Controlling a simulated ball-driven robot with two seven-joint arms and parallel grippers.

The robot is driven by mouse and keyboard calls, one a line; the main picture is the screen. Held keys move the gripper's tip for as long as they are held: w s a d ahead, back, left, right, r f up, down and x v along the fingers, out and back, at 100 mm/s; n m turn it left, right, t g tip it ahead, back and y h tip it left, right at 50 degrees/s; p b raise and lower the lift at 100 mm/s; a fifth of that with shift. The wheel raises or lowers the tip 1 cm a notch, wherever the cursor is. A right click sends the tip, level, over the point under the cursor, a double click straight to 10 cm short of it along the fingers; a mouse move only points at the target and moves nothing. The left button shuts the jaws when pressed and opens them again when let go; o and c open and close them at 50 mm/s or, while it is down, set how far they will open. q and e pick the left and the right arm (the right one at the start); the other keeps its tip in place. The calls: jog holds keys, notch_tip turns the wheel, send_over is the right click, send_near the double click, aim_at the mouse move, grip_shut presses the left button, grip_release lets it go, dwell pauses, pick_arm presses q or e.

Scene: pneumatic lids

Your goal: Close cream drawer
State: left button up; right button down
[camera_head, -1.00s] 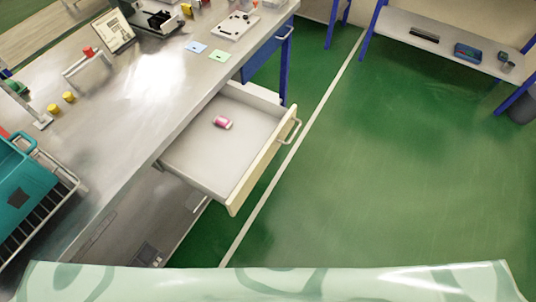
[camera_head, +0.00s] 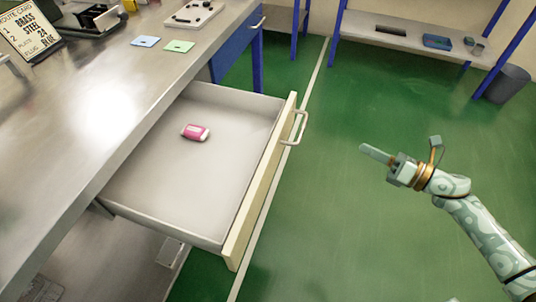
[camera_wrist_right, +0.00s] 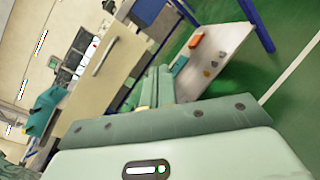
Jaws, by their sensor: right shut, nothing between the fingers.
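The cream drawer (camera_head: 262,190) is pulled far out from under the metal workbench in the head view. Its cream front carries a pale bar handle (camera_head: 300,128), and a pink and white object (camera_head: 195,132) lies inside it. My right gripper (camera_head: 375,153) is shut and empty, in the air to the right of the handle and clear of it. In the right wrist view its fingers (camera_wrist_right: 154,90) point away from the camera, and a cream panel with a bar handle (camera_wrist_right: 105,55) shows beyond them. My left gripper is not in view.
The workbench top (camera_head: 75,150) holds a route card (camera_head: 32,38), a blue card (camera_head: 145,41) and a green card (camera_head: 179,46). A blue drawer (camera_head: 236,50) is beyond. A shelf (camera_head: 400,35) and a grey bin (camera_head: 503,85) stand at the back. Green floor is free on the right.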

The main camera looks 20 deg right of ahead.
aim_at(297, 143)
jog(key=s+a+r+n+g+y, duration=0.4)
jog(key=a+n, duration=0.3)
jog(key=n, duration=0.4)
jog(key=x, duration=1.3)
jog(key=shift+w+a+r+b, duration=0.2)
jog(key=shift+w+r+b, duration=0.05)
jog(key=shift+r+b, duration=0.1)
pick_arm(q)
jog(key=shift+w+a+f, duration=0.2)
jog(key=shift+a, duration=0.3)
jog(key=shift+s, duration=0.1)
